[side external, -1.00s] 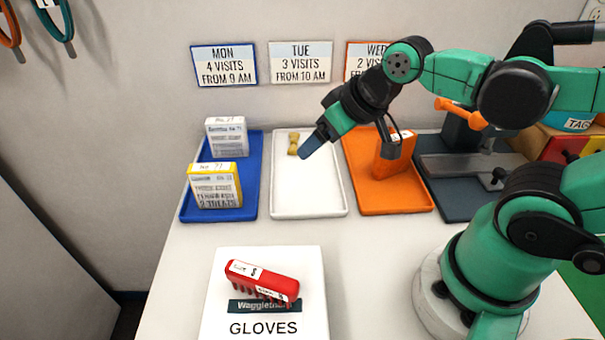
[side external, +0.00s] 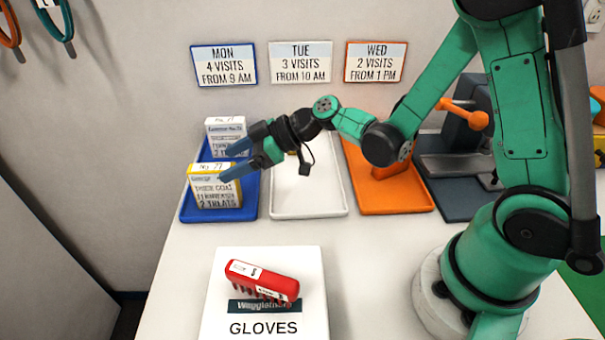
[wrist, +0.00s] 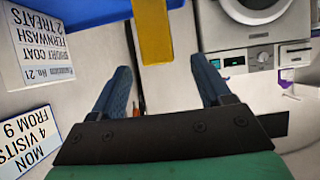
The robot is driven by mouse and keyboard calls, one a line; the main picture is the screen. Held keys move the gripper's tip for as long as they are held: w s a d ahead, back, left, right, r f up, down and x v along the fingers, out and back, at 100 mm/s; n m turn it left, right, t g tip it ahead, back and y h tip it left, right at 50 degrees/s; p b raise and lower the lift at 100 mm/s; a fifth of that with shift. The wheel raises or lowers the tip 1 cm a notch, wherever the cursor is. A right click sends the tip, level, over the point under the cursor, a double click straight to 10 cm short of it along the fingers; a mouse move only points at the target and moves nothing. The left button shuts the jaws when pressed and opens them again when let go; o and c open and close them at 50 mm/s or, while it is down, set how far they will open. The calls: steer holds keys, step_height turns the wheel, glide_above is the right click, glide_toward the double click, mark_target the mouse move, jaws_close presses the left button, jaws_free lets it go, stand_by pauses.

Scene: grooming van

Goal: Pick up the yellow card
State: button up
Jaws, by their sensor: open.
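The yellow card (side external: 215,188) is a thick white printed block with a yellow border, standing upright at the front of the blue tray (side external: 251,198). My gripper (side external: 229,163) is open, with its two blue fingers pointing left at the card's upper right side. One finger overlaps the card's top right in the side view; I cannot tell whether it touches. In the wrist view the card's yellow edge (wrist: 153,32) shows ahead, between the lines of the two spread fingers (wrist: 165,88). Nothing is between the fingertips.
A similar white card (side external: 225,128) stands right behind, partly hidden by my gripper; it also shows in the wrist view (wrist: 38,45). A white tray (side external: 310,200) and an orange tray (side external: 400,204) lie to the right. A red brush (side external: 262,281) lies on the gloves box (side external: 225,318) in front.

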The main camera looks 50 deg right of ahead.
mark_target(223, 166)
steer(key=shift+x, duration=2.5)
jaws_close()
